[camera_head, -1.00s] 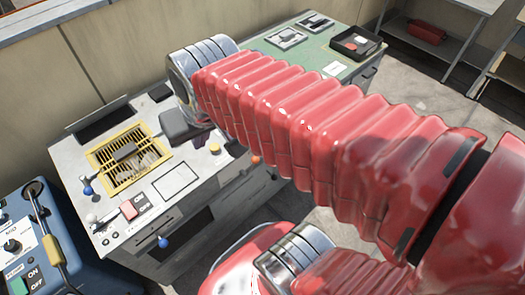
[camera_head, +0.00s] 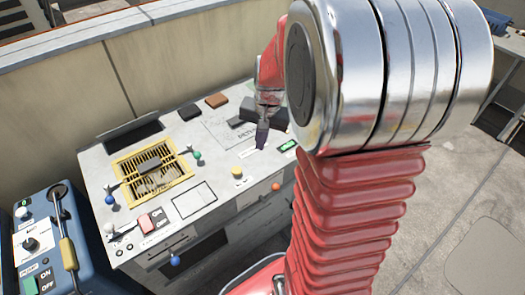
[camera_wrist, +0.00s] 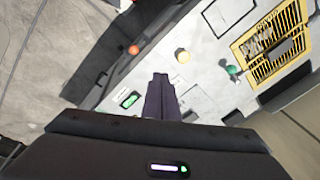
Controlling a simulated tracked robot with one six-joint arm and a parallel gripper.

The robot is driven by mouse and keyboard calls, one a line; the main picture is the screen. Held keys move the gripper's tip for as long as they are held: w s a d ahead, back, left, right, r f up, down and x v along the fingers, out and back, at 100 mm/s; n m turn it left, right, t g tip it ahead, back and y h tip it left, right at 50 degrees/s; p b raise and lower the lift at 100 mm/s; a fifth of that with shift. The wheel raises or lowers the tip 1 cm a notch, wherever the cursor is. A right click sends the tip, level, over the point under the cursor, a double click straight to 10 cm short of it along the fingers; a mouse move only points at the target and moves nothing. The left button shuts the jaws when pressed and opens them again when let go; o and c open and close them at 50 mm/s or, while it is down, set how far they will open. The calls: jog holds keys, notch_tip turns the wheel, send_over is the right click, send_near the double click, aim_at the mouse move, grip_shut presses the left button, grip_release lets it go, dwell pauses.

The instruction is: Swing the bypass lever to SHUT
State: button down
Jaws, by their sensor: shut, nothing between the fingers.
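My gripper (camera_head: 262,138) is shut and empty, pointing down over the right part of the grey console; its dark fingers also show in the wrist view (camera_wrist: 161,97). I cannot read a bypass or SHUT label, so I cannot tell which lever is the bypass lever. A green-knobbed lever (camera_head: 196,156) stands at the right of the yellow grille, left of my gripper; its knob shows in the wrist view (camera_wrist: 233,70). A blue-knobbed lever (camera_head: 109,200) stands left of the grille. An orange knob (camera_head: 275,187) is on the console front, also in the wrist view (camera_wrist: 134,50).
The console top (camera_head: 228,200) carries a yellow grille (camera_head: 150,170), a yellow button (camera_head: 237,172), a red-and-white ON/OFF switch (camera_head: 152,220) and a green display (camera_head: 288,145). Another blue knob (camera_head: 174,260) is on its front. A blue box (camera_head: 40,245) stands at the left.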

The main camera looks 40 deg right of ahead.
jog(key=s+d+f+m+g+y, duration=0.1)
jog(key=d+f+m, duration=0.4)
jog(key=d+f, duration=0.8)
notch_tip(320, 180, down, 3)
jog(key=shift+s+r+m, duration=0.1)
jog(key=shift+s+m, duration=0.25)
jog(key=shift+m, duration=0.05)
notch_tip(320, 180, down, 10)
jog(key=a, duration=0.2)
jog(key=a+r, duration=0.1)
jog(key=a, duration=0.2)
jog(key=shift+s+r, duration=0.1)
jog(key=shift+r, duration=0.3)
